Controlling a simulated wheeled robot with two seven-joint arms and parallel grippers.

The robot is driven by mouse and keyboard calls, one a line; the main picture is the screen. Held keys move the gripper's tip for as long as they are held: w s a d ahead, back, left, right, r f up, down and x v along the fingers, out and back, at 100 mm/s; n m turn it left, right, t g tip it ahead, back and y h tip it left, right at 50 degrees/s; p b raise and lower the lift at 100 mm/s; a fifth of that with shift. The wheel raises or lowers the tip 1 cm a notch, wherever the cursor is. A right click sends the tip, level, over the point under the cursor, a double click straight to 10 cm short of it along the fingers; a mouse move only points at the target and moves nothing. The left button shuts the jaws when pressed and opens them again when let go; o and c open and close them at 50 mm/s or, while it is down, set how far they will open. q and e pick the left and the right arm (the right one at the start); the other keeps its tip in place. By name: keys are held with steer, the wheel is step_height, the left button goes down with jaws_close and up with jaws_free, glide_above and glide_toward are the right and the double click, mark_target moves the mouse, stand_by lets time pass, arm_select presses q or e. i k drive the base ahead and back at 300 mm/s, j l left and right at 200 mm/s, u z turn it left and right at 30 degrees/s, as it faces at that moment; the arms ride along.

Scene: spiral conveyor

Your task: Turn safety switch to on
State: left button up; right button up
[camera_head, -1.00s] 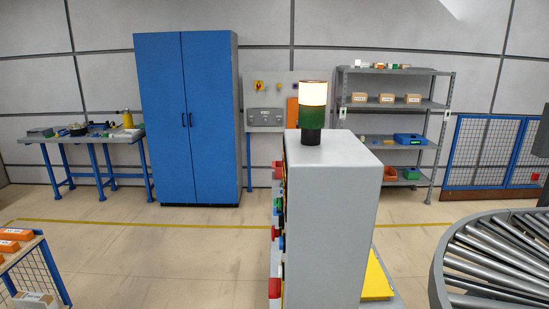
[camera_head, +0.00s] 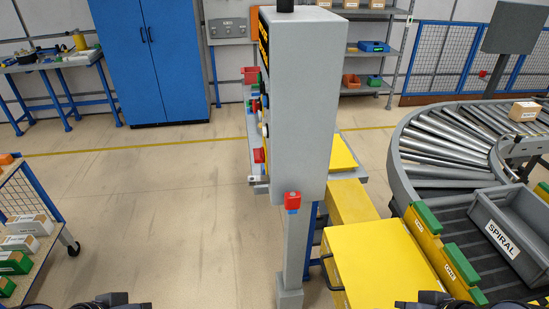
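A tall grey control cabinet (camera_head: 305,110) stands upright on a post in the middle of the view. Its control face is on its left side and I see it only edge-on; coloured controls (camera_head: 262,125) stick out there. I cannot tell which control is the safety switch or how it is set. Only dark pieces of my own arms show at the bottom edge, left and right. My gripper fingers are not in view, and nothing of mine touches the cabinet.
A yellow-topped unit (camera_head: 380,262) stands right of the post, beside the roller conveyor (camera_head: 445,140) and a grey SPIRAL crate (camera_head: 482,205). A shelf cart (camera_head: 40,195) stands at the left. The floor (camera_head: 150,210) between cart and cabinet is clear.

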mark_target(258, 153)
steer(key=i+j+z, duration=0.1)
steer(key=j+z, duration=0.15)
steer(key=z, duration=0.25)
steer(key=i+j+z, duration=0.1)
steer(key=j+z, duration=0.15)
steer(key=z, duration=0.25)
steer(key=j+z, duration=0.25)
steer(key=z, duration=0.2)
steer(key=j+z, duration=0.1)
steer(key=j, duration=0.35)
steer(key=k+j+z, duration=0.15)
steer(key=j, duration=0.25)
steer(key=j+z, duration=0.1)
steer(key=j, duration=0.35)
steer(key=k+j+z, duration=0.1)
steer(key=j, duration=0.35)
steer(key=k+j+z, duration=0.15)
steer(key=j, duration=0.25)
steer(key=k+j+z, duration=0.1)
steer(key=j, duration=0.3)
steer(key=i+j, duration=0.3)
